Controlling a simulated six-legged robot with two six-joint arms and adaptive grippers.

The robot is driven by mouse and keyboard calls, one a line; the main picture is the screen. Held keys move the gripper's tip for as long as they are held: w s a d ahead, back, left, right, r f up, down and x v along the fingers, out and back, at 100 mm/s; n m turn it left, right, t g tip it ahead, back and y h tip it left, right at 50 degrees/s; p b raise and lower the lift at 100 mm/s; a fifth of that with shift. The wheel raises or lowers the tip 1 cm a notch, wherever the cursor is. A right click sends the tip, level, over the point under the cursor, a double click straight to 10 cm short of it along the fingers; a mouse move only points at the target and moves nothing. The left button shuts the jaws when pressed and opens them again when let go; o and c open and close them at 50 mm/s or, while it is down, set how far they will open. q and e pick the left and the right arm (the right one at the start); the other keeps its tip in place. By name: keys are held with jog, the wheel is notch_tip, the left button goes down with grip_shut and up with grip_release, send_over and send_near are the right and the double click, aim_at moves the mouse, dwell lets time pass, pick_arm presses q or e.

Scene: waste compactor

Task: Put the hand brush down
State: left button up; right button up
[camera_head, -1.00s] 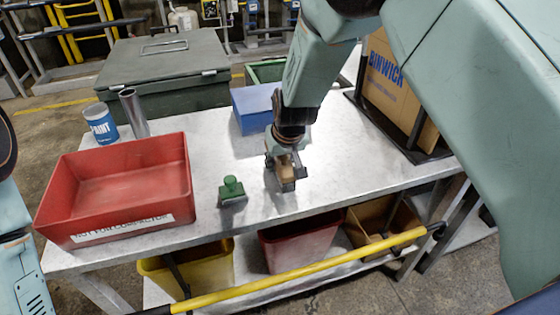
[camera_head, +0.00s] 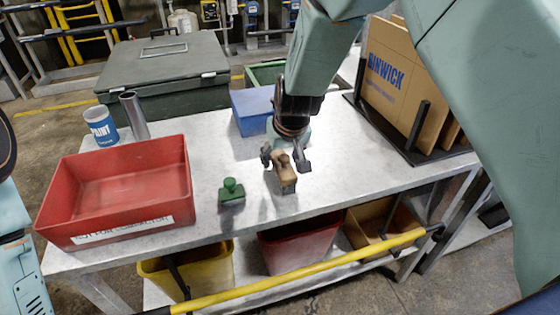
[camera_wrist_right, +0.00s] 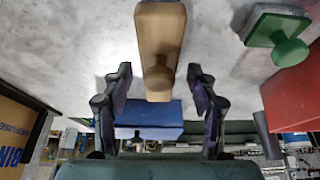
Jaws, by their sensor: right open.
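The hand brush (camera_head: 286,176) has a tan wooden body and sits on the grey metal table (camera_head: 330,150), right of a green knobbed tool. My right gripper (camera_head: 286,160) is open just behind the brush, with its fingers apart. In the right wrist view the brush (camera_wrist_right: 160,45) shows top centre, between and ahead of the two spread fingers (camera_wrist_right: 160,95), touching neither. My left gripper is out of view; only part of what looks like my left side shows at the left edge.
The green knobbed tool (camera_head: 231,191) stands left of the brush. A red tray (camera_head: 115,188) is further left, with a paint can (camera_head: 101,126) and metal cylinder (camera_head: 134,114) behind. A blue box (camera_head: 252,110) stands behind; a cardboard rack (camera_head: 400,80) is at right. Table between brush and rack is clear.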

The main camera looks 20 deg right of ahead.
jog(key=v, duration=0.8)
jog(key=shift+s+r, duration=0.1)
jog(key=shift+r, duration=0.1)
